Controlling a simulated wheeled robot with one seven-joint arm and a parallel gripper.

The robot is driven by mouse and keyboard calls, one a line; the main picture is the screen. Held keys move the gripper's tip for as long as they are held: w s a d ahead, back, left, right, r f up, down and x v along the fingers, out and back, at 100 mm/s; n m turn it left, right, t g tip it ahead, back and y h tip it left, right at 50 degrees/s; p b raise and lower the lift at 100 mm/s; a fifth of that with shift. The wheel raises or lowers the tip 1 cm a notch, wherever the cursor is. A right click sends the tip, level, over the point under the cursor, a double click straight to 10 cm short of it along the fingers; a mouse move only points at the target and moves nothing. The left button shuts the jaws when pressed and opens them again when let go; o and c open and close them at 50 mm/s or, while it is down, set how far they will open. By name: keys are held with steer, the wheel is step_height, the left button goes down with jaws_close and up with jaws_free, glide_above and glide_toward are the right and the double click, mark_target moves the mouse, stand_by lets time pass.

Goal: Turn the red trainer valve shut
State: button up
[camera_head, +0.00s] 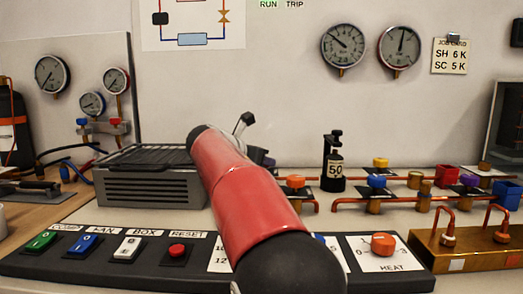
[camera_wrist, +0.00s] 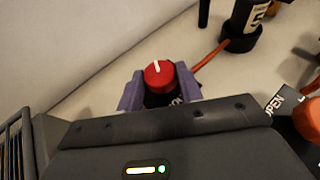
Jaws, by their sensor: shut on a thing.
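The red trainer valve (camera_wrist: 158,73) is a round red knob with a white pointer line on its top, near the middle of the wrist view. The line points roughly towards the top of that view. My gripper (camera_wrist: 158,85) has its purple fingers on either side of the knob and is shut on it. In the head view my red arm reaches towards the back wall, and the valve is hidden behind it. Only a bit of the purple gripper (camera_head: 262,157) shows there, beside a grey ribbed box.
An orange knob (camera_head: 295,182) with an OPEN plate stands right of my gripper. Behind it is a black canister marked 50 (camera_head: 334,170). Copper pipes with coloured valves run to the right. The grey ribbed box (camera_head: 150,185) is close on the left. A switch panel (camera_head: 110,268) lies in front.

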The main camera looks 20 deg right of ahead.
steer(key=shift+w+r+m+g+p, duration=0.1)
steer(key=shift+m+g+p, duration=0.3)
steer(key=shift+p, duration=0.2)
steer(key=o, duration=1)
steer(key=shift+a, duration=0.1)
steer(key=v, duration=0.7)
steer(key=shift+a, duration=0.4)
steer(key=shift+h, duration=0.3)
